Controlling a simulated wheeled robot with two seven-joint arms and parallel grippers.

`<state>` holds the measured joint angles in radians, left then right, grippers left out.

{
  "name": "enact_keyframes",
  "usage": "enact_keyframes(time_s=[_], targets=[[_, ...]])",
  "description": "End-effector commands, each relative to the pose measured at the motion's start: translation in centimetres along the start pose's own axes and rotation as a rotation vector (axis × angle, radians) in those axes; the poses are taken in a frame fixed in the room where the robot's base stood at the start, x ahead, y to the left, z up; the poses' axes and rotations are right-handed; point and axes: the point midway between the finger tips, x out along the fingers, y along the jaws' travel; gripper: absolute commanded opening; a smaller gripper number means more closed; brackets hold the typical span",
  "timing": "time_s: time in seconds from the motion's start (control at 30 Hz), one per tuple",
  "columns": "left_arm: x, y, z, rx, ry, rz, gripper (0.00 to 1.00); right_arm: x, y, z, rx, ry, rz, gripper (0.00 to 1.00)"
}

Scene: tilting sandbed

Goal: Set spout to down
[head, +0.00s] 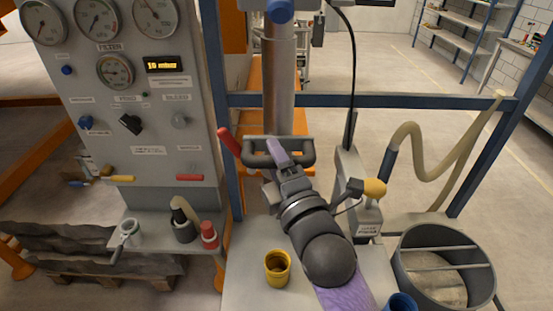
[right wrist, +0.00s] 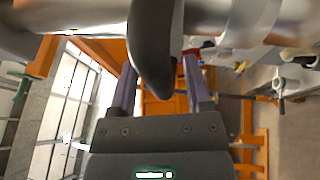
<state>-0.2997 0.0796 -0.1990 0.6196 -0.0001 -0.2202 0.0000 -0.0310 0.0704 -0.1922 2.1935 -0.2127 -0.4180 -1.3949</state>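No label marks the spout that I can read. A beige curved tube on a black base (head: 183,222) stands on the ledge at left, and a beige hose (head: 411,140) loops at right; I cannot tell which is the spout. My right gripper (head: 277,152) is at a dark bar handle (head: 259,160) in front of the metal column. In the right wrist view, its two purple-grey fingers (right wrist: 160,90) stand apart, with the dark handle (right wrist: 153,55) reaching down between them and a gap beside it. My left gripper is not in view.
A gauge panel (head: 122,150) with knobs stands at left. A yellow cup (head: 277,268) and a blue cup (head: 400,303) stand on the bench. A round dark bin of sand (head: 402,275) is at right. A blue frame bar (head: 400,102) crosses behind the column.

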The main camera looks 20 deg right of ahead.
Motion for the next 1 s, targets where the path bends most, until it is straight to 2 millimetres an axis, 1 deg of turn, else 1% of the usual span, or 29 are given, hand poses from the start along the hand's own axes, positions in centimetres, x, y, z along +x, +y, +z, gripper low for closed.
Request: enact_keyframes(time_s=[0.03,0.07,0.1,0.17,0.2,0.27,0.3,1.0], targets=[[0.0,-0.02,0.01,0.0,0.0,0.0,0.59,-0.01,-0.01,0.0,0.0,0.0,0.0,0.5],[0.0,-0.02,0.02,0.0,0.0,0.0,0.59,-0.01,-0.01,0.0,0.0,0.0,0.0,0.44],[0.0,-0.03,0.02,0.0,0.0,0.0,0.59,-0.02,-0.01,0.0,0.0,0.0,0.0,0.35],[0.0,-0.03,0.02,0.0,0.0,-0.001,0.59,-0.02,-0.01,0.0,0.0,0.0,0.0,0.23],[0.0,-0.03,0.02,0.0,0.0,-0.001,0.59,-0.02,-0.01,0.0,0.0,0.0,0.0,0.14],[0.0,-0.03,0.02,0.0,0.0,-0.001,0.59,-0.03,-0.01,0.0,-0.001,0.0,0.0,0.01],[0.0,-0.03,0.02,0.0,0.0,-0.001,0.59,-0.03,-0.01,0.0,-0.001,0.0,0.0,0.0],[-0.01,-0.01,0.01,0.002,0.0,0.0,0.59,-0.03,0.03,0.01,-0.001,0.0,0.001,0.0]])
